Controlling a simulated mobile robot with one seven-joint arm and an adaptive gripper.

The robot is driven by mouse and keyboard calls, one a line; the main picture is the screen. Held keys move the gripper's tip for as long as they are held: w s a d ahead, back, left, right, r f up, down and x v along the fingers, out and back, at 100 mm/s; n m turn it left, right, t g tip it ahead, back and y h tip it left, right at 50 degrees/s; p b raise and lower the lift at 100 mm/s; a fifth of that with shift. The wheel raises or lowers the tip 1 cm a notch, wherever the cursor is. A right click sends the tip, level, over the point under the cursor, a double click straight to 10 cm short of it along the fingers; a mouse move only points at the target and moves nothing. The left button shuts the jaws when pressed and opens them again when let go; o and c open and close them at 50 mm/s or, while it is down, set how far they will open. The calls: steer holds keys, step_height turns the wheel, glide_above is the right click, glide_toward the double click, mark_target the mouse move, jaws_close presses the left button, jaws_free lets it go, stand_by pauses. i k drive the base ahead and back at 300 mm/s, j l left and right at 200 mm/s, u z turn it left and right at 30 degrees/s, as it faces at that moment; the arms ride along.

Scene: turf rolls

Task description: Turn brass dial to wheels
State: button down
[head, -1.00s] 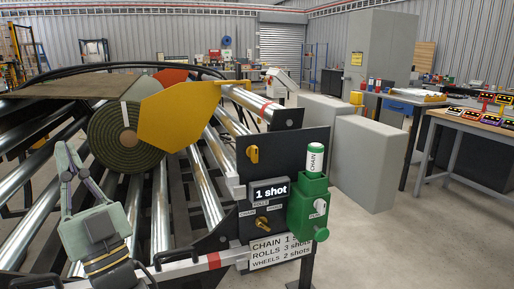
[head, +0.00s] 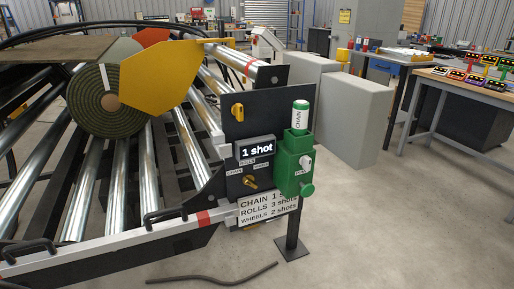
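The small brass dial (head: 250,182) sits low on a dark upright panel (head: 237,122). Small labels around it read ROLLS above, CHAIN to the left and one at the right that is hard to read, likely WHEELS. The dial is too small to tell for sure which label it points at. A display (head: 257,150) above it reads "1 shot". A sign (head: 266,207) below lists CHAIN 1, ROLLS 3 shots and WHEELS 2 shots. My gripper is out of the picture.
A green pump unit (head: 293,160) with a CHAIN-labelled canister (head: 300,115) stands right beside the dial. A white rail (head: 110,240) runs left below. A dark hose (head: 215,277) lies on otherwise clear floor in front.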

mark_target(248, 179)
steer(key=u, duration=0.75)
steer(key=l+z, duration=0.1)
steer(key=z, duration=0.35)
steer(key=i+z, duration=0.15)
steer(key=z, duration=0.25)
steer(key=l+z, duration=0.15)
steer(key=z, duration=0.3)
steer(key=i+z, duration=0.15)
steer(key=z, duration=0.3)
